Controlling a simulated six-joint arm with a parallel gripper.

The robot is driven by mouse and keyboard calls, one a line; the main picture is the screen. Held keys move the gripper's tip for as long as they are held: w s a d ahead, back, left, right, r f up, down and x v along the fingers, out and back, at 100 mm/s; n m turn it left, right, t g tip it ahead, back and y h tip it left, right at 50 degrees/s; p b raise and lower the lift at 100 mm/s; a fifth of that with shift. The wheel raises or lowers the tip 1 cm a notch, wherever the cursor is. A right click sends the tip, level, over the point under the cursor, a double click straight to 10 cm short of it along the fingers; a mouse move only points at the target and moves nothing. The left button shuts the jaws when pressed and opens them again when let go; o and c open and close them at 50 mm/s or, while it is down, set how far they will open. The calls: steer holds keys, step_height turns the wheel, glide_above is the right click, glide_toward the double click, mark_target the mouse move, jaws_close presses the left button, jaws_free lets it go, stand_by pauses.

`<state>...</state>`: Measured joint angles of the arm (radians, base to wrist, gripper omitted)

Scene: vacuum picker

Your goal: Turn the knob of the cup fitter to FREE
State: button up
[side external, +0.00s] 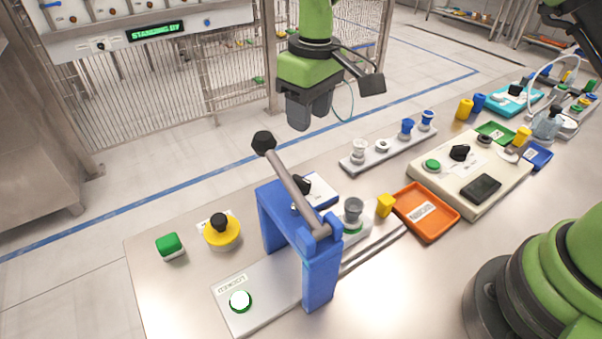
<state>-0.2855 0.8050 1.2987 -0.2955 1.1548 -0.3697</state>
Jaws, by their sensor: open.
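A blue frame (322,278) with a long grey lever ending in a black ball stands on a light plate at front centre; it looks like the cup fitter. The plate's label appears to read LOCKED, beside a white round button (240,301) with a green rim. A black knob (303,185) on a white and blue box shows behind the lever, partly hidden. Another black knob (460,152) sits on a beige box. I cannot tell which knob belongs to the fitter. My gripper (308,122) is open and empty, high above and behind the blue frame, touching nothing.
A green block (170,246) and a yellow round piece with a black top (221,231) stand at the left. An orange tray (428,222) lies right of the frame. A rack of cups (388,150) stands behind. The raised lever is an obstacle below my gripper.

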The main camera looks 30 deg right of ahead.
glide_above(301, 179)
step_height(301, 179, down, 4)
steer(key=shift+n+g, duration=0.3)
steer(key=shift+n, duration=0.1)
step_height(301, 179, down, 10)
steer(key=shift+r, duration=0.15)
jaws_close()
